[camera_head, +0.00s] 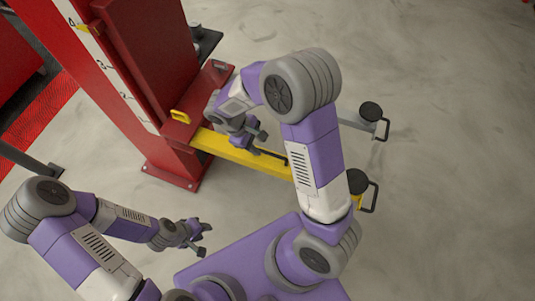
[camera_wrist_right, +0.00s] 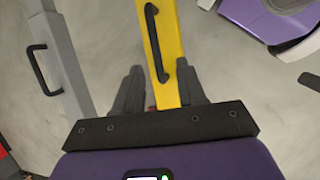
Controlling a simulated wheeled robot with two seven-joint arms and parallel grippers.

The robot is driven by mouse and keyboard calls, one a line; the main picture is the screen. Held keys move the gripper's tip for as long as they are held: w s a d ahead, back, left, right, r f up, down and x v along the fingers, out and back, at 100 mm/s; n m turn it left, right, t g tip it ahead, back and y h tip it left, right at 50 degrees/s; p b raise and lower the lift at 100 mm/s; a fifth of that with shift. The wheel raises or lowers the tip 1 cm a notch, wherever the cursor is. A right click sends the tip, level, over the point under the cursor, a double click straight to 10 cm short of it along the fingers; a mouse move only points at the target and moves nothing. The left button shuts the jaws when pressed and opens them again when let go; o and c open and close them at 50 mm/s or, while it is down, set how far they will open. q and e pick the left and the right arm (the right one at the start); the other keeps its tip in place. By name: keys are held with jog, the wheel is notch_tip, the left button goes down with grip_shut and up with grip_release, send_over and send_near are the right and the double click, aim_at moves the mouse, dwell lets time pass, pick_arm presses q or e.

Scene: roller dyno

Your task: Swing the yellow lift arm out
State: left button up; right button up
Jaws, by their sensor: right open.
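The yellow lift arm (camera_head: 245,153) runs from the foot of the red post (camera_head: 150,70) to the right, partly hidden behind my right arm. A black pad (camera_head: 357,181) and a black loop show at its far end. In the right wrist view the yellow lift arm (camera_wrist_right: 168,50) passes between the fingers, with a black handle (camera_wrist_right: 154,42) along it beyond the tips. My right gripper (camera_head: 257,142) is open at the arm; it also shows in the wrist view (camera_wrist_right: 161,72). I cannot tell whether it touches. My left gripper (camera_head: 207,238) is open and empty, left of my base.
A grey lift arm with a black pad (camera_head: 371,111) and a loop handle (camera_head: 382,130) lies behind the yellow one. It also shows at left in the wrist view (camera_wrist_right: 63,60). Red grating (camera_head: 40,115) lies at far left. The floor to the right is clear.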

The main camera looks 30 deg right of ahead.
aim_at(270, 153)
jog(key=x, duration=0.2)
jog(key=b+x, duration=0.1)
jog(key=x, duration=0.1)
jog(key=b+x, duration=0.1)
jog(key=x, duration=0.2)
jog(key=shift+w+d+r, duration=0.1)
jog(key=shift+d, duration=0.25)
grip_shut()
